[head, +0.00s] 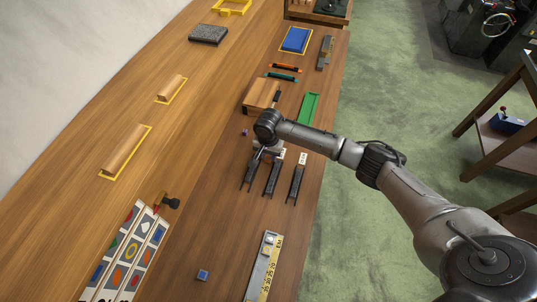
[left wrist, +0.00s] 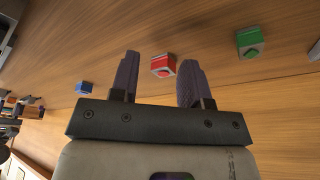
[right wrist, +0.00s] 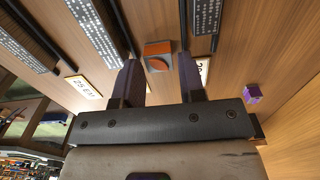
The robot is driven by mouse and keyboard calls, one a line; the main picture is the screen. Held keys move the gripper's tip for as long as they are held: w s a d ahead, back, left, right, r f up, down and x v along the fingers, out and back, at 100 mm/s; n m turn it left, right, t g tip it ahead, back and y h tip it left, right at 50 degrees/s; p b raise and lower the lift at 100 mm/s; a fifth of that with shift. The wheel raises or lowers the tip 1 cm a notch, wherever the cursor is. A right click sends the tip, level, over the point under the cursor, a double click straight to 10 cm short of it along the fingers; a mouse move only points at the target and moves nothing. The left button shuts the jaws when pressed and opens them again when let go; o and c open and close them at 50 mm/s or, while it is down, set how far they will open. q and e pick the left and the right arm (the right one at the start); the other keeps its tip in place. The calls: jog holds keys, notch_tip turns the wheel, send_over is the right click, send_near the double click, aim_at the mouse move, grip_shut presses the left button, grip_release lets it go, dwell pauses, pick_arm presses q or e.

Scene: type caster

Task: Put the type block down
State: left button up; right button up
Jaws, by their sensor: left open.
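Several small coloured blocks are in view; I cannot tell which is the task's type block. In the right wrist view an orange-topped grey block (right wrist: 157,56) shows between the fingertips of my right gripper (right wrist: 159,66). The fingers are apart, with a gap on each side of the block. In the head view this gripper (head: 262,151) is over the far end of the dark racks (head: 272,180). In the left wrist view a red block (left wrist: 163,65) shows between the spread fingers of my left gripper (left wrist: 160,66), with gaps on both sides. The head view does not show the left gripper.
A green block (left wrist: 250,42) and a blue block (left wrist: 84,87) lie near the red one. A purple block (right wrist: 252,92) lies beside the racks. A wooden box (head: 261,95), a green tray (head: 310,106) and a patterned board (head: 128,252) stand on the table. Bare wood surrounds the blue block (head: 203,274).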

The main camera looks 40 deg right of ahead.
aim_at(268, 156)
notch_tip(268, 156, up, 10)
jog(key=p, duration=0.1)
jog(key=shift+r, duration=0.35)
jog(key=shift+o, duration=1.4)
jog(key=shift+r, duration=0.4)
